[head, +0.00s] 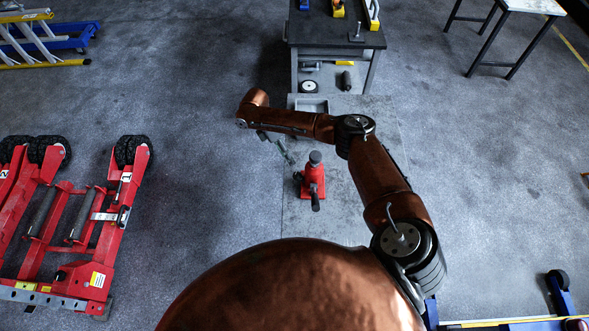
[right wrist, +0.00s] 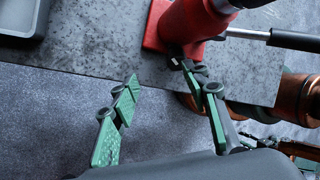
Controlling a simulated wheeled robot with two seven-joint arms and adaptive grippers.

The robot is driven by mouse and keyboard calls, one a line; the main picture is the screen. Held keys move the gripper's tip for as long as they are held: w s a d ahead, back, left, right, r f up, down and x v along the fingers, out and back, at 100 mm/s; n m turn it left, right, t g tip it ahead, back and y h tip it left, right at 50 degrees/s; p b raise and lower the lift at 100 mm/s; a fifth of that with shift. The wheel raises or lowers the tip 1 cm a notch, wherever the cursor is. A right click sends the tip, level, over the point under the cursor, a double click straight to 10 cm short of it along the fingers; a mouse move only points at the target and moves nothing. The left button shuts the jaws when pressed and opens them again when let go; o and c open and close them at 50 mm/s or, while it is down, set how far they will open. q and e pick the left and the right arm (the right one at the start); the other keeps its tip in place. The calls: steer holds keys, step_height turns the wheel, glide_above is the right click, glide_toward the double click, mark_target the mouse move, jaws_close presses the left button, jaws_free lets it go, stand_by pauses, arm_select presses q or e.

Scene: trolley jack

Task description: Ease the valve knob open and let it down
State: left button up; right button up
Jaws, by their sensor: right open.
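A red bottle-type jack (head: 314,178) stands upright on a grey plate, with a dark round top and a dark handle socket pointing toward me. Its red body and base also show at the top of the right wrist view (right wrist: 182,25). My right gripper (head: 286,153) is just left of the jack in the head view. In the right wrist view its green-padded fingers (right wrist: 160,76) are spread apart, with the right fingertip close to the jack's base. A small dark part (right wrist: 174,60) at the base may be the valve knob; whether a finger touches it I cannot tell. My left gripper is not in view.
A grey tray (head: 312,105) lies on the plate (head: 345,215) beyond the jack. A workbench (head: 335,40) with tools stands behind it. Red wheeled equipment (head: 100,225) is at the left. The floor between it and the plate is clear.

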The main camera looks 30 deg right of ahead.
mark_target(297, 175)
steer(key=s+m+t, duration=0.1)
steer(key=s+m, duration=0.1)
steer(key=s+r+m+t+y, duration=0.1)
steer(key=s+m+t, duration=0.1)
steer(key=s+d+m+t, duration=0.1)
steer(key=s+m, duration=0.1)
steer(key=shift+r+t+y+p, duration=0.15)
steer(key=shift+t+y+p, duration=0.25)
steer(key=shift+s+a+r+m, duration=0.3)
steer(key=shift+s+m, duration=0.1)
steer(key=shift+m, duration=0.1)
steer(key=shift+w+d+f, duration=0.1)
steer(key=shift+w+f, duration=0.05)
steer(key=shift+f, duration=1.8)
steer(key=shift+w+d+f, duration=0.1)
steer(key=shift+w+f, duration=0.05)
steer(key=shift+f, duration=1.75)
steer(key=shift+c, duration=0.4)
